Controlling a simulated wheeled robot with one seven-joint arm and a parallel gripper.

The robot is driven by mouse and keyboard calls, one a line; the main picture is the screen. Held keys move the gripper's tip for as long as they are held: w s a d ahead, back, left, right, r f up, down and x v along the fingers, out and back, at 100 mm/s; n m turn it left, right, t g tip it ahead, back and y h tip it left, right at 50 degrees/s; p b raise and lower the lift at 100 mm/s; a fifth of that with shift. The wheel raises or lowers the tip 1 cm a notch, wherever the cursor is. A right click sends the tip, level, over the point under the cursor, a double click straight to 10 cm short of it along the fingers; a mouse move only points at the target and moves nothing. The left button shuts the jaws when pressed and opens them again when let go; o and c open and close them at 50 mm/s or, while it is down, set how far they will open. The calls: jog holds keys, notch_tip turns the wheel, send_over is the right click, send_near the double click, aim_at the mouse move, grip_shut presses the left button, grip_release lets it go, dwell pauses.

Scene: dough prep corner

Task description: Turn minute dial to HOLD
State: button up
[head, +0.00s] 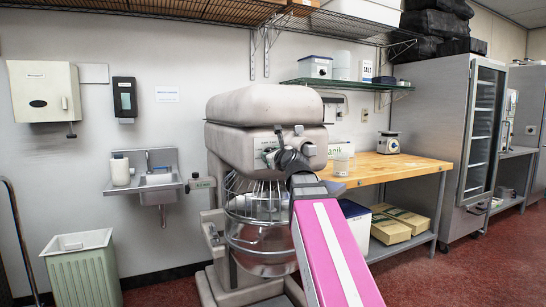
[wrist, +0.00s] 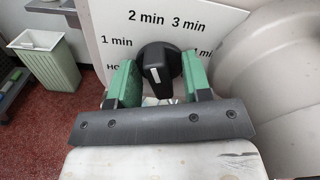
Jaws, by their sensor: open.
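The minute dial (wrist: 156,62) is a black knob with a white mark on a pale panel (wrist: 120,20) in the wrist view. Its labels read 1 min, 2 min and 3 min; a 4 min label is partly covered. At the lower left only the first letters of another label show beside a finger, apparently HOLD. I cannot tell which label the knob points to. My gripper (wrist: 158,72) is open, its green fingers on either side of the knob, with no clear contact. In the head view my gripper (head: 292,157) is at the mixer's front and the dial is hidden.
The large mixer (head: 262,103) has a wire guard (head: 247,200) and a metal bowl (head: 262,240) below its head. A wooden table (head: 395,168) stands to the right. A sink (head: 158,181) and a green bin (head: 82,272) are at the left.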

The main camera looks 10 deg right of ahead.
jog(key=shift+c, duration=0.3)
grip_shut()
jog(key=shift+n, duration=1.7)
jog(key=shift+n, duration=1.8)
